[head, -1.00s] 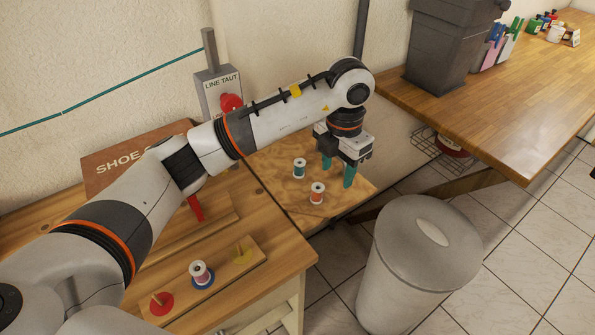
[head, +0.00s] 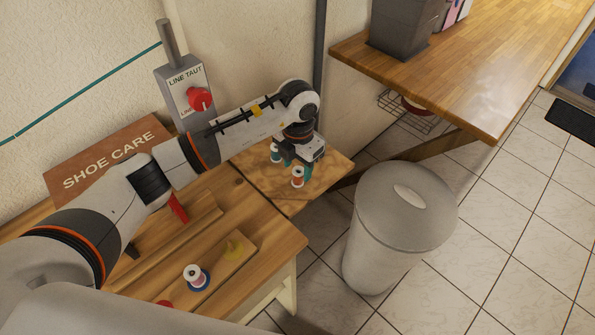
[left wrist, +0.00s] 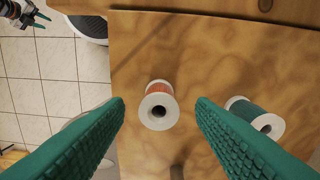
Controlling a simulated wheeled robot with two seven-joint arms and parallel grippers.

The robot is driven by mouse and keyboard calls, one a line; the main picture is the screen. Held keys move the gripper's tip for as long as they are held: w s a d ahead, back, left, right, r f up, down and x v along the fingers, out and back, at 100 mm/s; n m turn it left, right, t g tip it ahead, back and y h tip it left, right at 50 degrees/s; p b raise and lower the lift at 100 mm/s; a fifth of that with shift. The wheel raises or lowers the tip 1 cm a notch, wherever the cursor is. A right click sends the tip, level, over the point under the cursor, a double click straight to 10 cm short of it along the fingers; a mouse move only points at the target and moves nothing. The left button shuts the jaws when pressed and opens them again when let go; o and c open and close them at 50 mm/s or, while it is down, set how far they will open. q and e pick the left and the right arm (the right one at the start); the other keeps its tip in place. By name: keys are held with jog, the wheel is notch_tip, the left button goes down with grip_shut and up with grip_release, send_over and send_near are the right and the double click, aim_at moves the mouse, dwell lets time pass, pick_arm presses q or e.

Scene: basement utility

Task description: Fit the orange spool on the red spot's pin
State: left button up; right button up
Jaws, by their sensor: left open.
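The orange spool (head: 297,180) stands upright on the wooden board beyond the table's right edge. In the left wrist view the orange spool (left wrist: 158,92) shows between the teal fingers of my left gripper (left wrist: 160,104), which is open and not closed on it. In the head view my left gripper (head: 293,163) is low over the board at this spool. The red spot (head: 164,303) shows only as a sliver at the bottom; my own arm hides the rest and its pin. My right gripper (left wrist: 42,20) shows small at the left wrist view's top left, its fingers apart.
A teal spool (head: 275,154) stands close to the orange one, also in the left wrist view (left wrist: 250,112). A spool (head: 194,273) sits on the blue spot; the yellow spot (head: 233,249) is beside it. A grey bin (head: 400,230) stands right of the board.

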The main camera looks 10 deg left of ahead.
pick_arm(q)
notch_tip(320, 180, down, 2)
jog(key=shift+s+d+f, duration=0.1)
jog(key=shift+f, duration=0.35)
pick_arm(e)
jog(key=shift+w+a+r, duration=0.1)
jog(key=shift+a+r, duration=0.4)
jog(key=shift+r, duration=0.1)
pick_arm(q)
jog(key=c, duration=0.9)
pick_arm(e)
jog(key=shift+d, duration=0.4)
